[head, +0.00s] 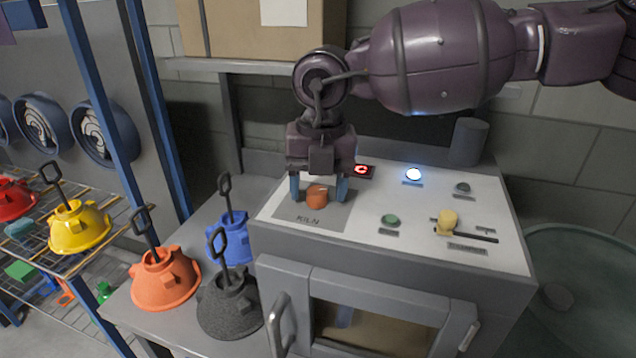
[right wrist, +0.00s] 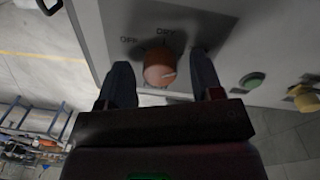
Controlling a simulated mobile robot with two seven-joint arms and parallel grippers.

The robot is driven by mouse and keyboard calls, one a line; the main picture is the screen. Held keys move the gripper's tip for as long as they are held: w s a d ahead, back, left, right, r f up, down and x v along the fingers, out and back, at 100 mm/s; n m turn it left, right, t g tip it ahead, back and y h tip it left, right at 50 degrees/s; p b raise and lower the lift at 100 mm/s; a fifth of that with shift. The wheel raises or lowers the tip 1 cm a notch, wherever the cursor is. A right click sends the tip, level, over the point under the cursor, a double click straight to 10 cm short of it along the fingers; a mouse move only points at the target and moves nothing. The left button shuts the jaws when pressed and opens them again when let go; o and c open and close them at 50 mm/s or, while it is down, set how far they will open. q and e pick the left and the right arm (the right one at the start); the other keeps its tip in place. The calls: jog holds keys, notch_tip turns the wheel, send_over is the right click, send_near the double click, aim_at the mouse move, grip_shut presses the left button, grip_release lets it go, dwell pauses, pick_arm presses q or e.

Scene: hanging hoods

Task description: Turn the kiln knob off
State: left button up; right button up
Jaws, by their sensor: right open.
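The kiln knob (head: 317,196) is a round orange dial on a grey plate marked KILN, at the left of the white control panel (head: 365,235). My right gripper (head: 318,190) points down over the knob, open, with one blue-grey finger on each side. The wrist view shows gaps between the fingers (right wrist: 162,82) and the knob. My left gripper is not in view.
Right of the knob are a red lit display (head: 361,170), a white lit button (head: 413,175), a green button (head: 390,220) and a yellow slider knob (head: 447,222). Orange (head: 165,279), blue (head: 230,238) and black (head: 230,302) hoods with handles stand left of the kiln. A cardboard box (head: 260,30) sits above.

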jog(key=c, duration=0.9)
